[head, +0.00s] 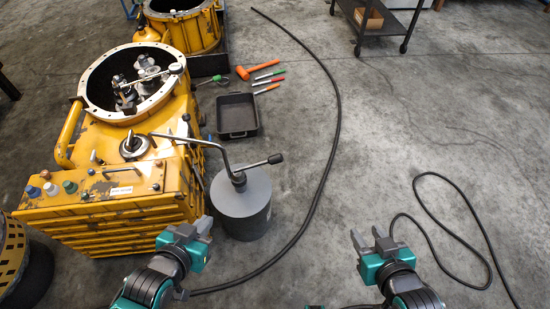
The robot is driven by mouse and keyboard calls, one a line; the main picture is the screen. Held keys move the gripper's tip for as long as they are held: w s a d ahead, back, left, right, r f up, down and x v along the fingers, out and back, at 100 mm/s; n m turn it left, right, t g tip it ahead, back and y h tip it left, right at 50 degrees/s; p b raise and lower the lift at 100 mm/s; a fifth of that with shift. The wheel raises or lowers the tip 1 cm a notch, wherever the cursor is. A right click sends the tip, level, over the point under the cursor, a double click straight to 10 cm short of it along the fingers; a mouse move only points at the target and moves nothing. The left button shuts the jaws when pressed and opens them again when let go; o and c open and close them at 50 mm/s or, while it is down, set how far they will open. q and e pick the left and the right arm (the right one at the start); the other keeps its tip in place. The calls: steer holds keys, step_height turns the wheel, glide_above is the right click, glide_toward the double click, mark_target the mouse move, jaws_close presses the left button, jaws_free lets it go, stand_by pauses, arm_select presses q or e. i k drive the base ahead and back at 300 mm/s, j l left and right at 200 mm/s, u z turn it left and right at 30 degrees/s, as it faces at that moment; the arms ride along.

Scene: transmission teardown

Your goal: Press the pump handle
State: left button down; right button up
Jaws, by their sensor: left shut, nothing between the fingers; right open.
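A grey cylindrical pump (241,204) stands upright on the floor in the middle of the head view. Its bent metal pump handle (217,150) rises from the top. One arm of the handle reaches left over the yellow machine, and a dark grip (275,158) sticks out to the right. My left gripper (205,228) is shut and empty, just in front and left of the pump, below the handle. My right gripper (368,238) is open and empty, well to the right of the pump above bare floor.
The yellow transmission housing (125,195) stands close on the pump's left. A black tray (237,114), an orange mallet (257,70) and several hand tools lie behind. A black hose (336,115) curves past the pump's right. A dark cart (385,25) stands far back. Floor at right is mostly clear.

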mark_target(273, 160)
steer(key=i+l+u, duration=0.1)
steer(key=u, duration=0.25)
steer(key=l+u, duration=0.3)
steer(key=i+l+u, duration=0.2)
steer(key=l, duration=0.2)
steer(key=l+u, duration=0.2)
steer(key=l, duration=0.2)
steer(key=i+l, duration=0.1)
steer(key=l, duration=0.9)
steer(key=i+l+u, duration=0.15)
steer(key=l, duration=0.85)
steer(key=k, duration=0.05)
